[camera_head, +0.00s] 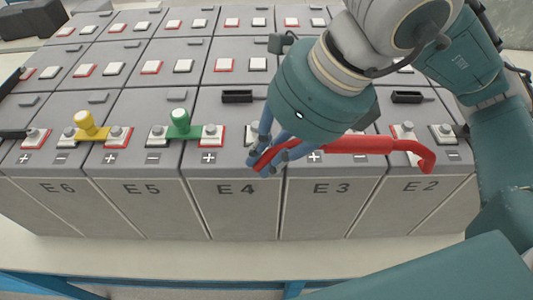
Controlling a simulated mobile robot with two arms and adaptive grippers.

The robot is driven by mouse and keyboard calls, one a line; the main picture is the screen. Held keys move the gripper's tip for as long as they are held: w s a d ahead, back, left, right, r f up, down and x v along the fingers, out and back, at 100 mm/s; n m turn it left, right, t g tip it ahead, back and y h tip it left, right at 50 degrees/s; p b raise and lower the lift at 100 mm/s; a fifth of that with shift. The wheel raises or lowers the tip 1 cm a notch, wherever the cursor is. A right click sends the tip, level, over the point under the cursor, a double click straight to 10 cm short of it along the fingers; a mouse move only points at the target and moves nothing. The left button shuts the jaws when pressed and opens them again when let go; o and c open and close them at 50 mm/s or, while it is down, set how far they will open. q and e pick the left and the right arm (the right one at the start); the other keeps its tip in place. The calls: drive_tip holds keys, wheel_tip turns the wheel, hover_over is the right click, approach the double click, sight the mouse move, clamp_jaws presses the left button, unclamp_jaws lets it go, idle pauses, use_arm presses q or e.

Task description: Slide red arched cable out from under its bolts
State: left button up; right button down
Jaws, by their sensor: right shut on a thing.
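The red arched cable (355,146) spans the front of the battery row from about E4 to E2. Its right end bends down over the front edge at E2. My right gripper (262,165) is shut on the cable near its left end, above the gap between E4 and E3. The fingers and the teal wrist hide part of the cable and the terminals behind. A bolt (407,128) stands on the red-rimmed terminal at E2, behind the cable. I cannot tell whether the cable touches any bolt. My left gripper is not in view.
A yellow connector (88,126) bridges terminals near E6, and a green connector (180,124) stands near E5 and E4. Several rows of batteries with square terminals lie behind. A pale bench edge (100,250) runs in front.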

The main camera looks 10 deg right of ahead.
drive_tip(key=c, duration=1.6)
unclamp_jaws()
drive_tip(key=v, duration=1.2)
drive_tip(key=shift+s, duration=0.1)
